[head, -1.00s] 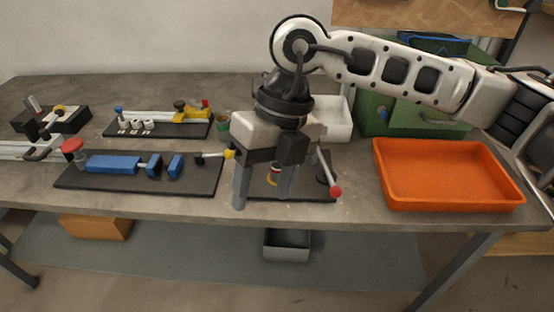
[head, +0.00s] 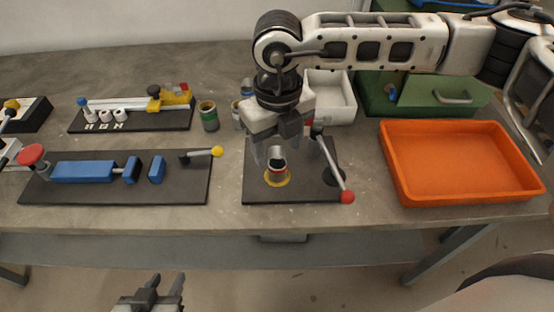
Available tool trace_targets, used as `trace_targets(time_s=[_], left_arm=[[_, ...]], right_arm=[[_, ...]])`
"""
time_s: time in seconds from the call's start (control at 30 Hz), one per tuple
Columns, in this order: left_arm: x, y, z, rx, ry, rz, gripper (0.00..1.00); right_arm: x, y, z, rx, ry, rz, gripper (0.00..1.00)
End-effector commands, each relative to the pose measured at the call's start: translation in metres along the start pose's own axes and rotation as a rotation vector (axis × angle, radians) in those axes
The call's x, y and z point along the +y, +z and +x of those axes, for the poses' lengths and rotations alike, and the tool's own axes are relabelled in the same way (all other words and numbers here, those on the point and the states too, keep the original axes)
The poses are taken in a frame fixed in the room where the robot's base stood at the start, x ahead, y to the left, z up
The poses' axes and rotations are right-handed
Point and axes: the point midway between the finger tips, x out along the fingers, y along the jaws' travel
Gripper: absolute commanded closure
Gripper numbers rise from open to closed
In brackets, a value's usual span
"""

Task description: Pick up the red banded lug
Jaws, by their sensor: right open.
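The red banded lug (head: 277,171) is a short grey metal cylinder with a red band. It stands upright in a yellow ring on the dark plate (head: 259,195) at the middle of the bench. My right gripper (head: 277,151) is open and points down over the lug, its fingers to either side of the lug's top in the picture. The fingers partly hide the top, and I cannot tell whether they touch it. My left gripper (head: 166,283) is at the bottom edge, low in front of the bench, its fingers apart and empty.
A lever with a red knob (head: 347,197) stands right of the lug. A green banded lug (head: 209,117) and other lugs are behind to the left. An orange tray (head: 400,178) is at right, a white bin (head: 336,101) behind. Blue vise parts (head: 84,172) are at left.

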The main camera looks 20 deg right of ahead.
Motion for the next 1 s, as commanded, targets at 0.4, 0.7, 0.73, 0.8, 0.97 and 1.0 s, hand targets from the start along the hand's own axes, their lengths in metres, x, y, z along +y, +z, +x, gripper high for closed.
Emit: trace_targets(time_s=[0.4,0.7,0.73,0.8,0.97,1.0], left_arm=[[-0.002,-0.006,-0.002,-0.001,-0.005,0.007,0.64],[-0.003,-0.008,-0.002,0.006,-0.008,0.008,0.64],[-0.004,-0.008,-0.002,0.006,-0.008,0.008,0.64],[-0.004,-0.008,-0.002,0.006,-0.008,0.008,0.64],[-0.004,-0.008,-0.002,0.004,-0.009,0.007,0.64],[-0.004,-0.008,-0.002,0.004,-0.009,0.006,0.64]], right_arm=[[-0.002,0.001,0.045,0.003,0.0,-0.001,0.42],[-0.002,0.002,0.059,-0.001,0.001,-0.001,0.42],[-0.002,0.002,0.059,0.0,0.001,-0.001,0.42],[-0.002,0.002,0.059,0.0,0.0,-0.001,0.5],[-0.002,0.002,0.059,0.0,0.001,0.0,0.91],[-0.002,0.002,0.059,0.0,0.001,0.0,0.91]])
